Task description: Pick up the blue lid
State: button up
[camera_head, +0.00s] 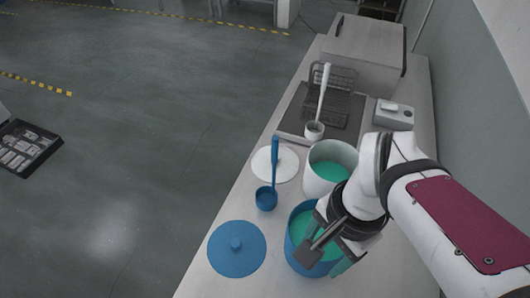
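The blue lid (224,262) is a flat round disc with a small raised knob at its middle. It lies on the bench near the front left edge, with nothing on it. My gripper (313,250) is over the blue pot (291,262), to the right of the lid and apart from it. The blue pot holds green liquid. My gripper's dark fingers point down and left over the pot's opening and hide part of it. The spacing of the fingertips is hard to make out from this angle.
A blue ladle (267,198) stands behind the lid, beside a white lid (262,165). A white pot (310,181) with green liquid stands behind the blue pot. A white ladle (315,130), a dark tray (291,124) and a grey box (366,45) are farther back.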

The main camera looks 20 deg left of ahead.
jog(key=w+a+f, duration=0.1)
jog(key=w+a, duration=0.2)
jog(key=a, duration=0.4)
jog(key=m, duration=0.2)
send_over(235, 243)
notch_tip(235, 243, down, 4)
jog(key=shift+h, duration=0.4)
notch_tip(235, 243, down, 16)
jog(key=shift+r, duration=0.2)
grip_shut()
